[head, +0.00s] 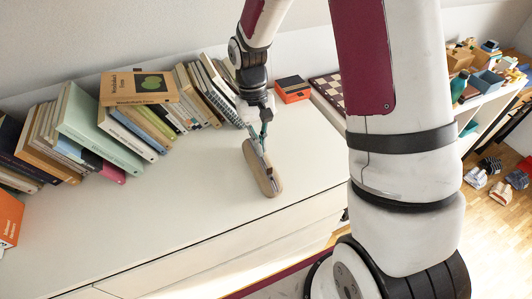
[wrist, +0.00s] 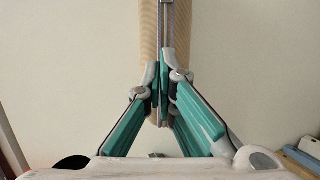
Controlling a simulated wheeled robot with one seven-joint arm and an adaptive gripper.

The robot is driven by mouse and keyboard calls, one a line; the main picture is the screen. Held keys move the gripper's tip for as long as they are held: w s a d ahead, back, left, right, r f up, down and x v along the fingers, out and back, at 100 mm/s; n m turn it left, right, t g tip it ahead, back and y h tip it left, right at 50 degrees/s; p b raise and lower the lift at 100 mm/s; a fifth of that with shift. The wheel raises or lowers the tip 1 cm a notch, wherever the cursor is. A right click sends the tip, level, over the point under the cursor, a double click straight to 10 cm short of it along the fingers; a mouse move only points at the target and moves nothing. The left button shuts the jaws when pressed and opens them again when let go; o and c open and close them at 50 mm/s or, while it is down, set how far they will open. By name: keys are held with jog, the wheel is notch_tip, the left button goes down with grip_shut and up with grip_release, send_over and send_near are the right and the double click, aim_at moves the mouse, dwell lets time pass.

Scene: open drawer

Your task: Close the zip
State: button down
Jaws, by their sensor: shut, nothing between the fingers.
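A tan, rounded oblong case (head: 264,178) with a grey zip along its top lies on the white cabinet top, near its front edge. In the wrist view the case (wrist: 149,30) runs up from behind my fingers to the top edge, with the grey zip track (wrist: 166,22) along its middle. My gripper (head: 262,147) points down at the far end of the case. Its teal fingers (wrist: 164,85) are shut with nothing between them, over the line of the zip. The fingers cover the near part of the zip, and I cannot make out the slider clearly.
A row of leaning books (head: 100,140) stands along the wall at the left and back. An orange and black box (head: 292,90) and a checkered board (head: 328,92) lie at the back right. The cabinet top (head: 150,220) left of the case is clear.

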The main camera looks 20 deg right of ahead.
aim_at(271, 172)
jog(key=s, duration=0.2)
jog(key=shift+s+r+p, duration=0.1)
jog(key=shift+s+p, duration=0.2)
jog(key=shift+s, duration=0.75)
jog(key=shift+s+p, duration=0.7)
jog(key=shift+s, duration=0.6)
jog(key=shift+w, duration=0.1)
